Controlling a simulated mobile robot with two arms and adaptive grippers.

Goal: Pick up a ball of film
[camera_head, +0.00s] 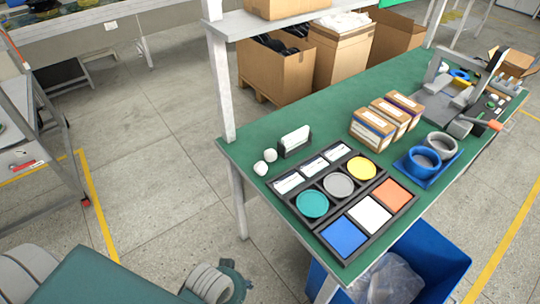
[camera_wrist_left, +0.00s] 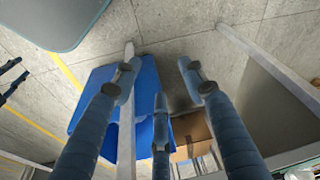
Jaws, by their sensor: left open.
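Two small white balls (camera_head: 265,161), which may be balls of film, sit at the left edge of the green table (camera_head: 330,100) in the head view. Clear crumpled film (camera_head: 390,282) lies in a blue bin (camera_head: 436,255) below the table's front edge. My left gripper (camera_wrist_left: 158,90) shows in the left wrist view with its blue-grey fingers spread and nothing between them. Behind the fingers are a blue bin (camera_wrist_left: 95,100), a pale post and the floor. My left gripper is not in the head view, and my right gripper is in neither view.
A black tray with coloured discs and squares (camera_head: 342,208) lies beside the balls. A card holder (camera_head: 295,141), small cartons (camera_head: 387,117) and blue and grey rings (camera_head: 424,160) stand farther along. A white upright post (camera_head: 220,85) rises at the table's left edge.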

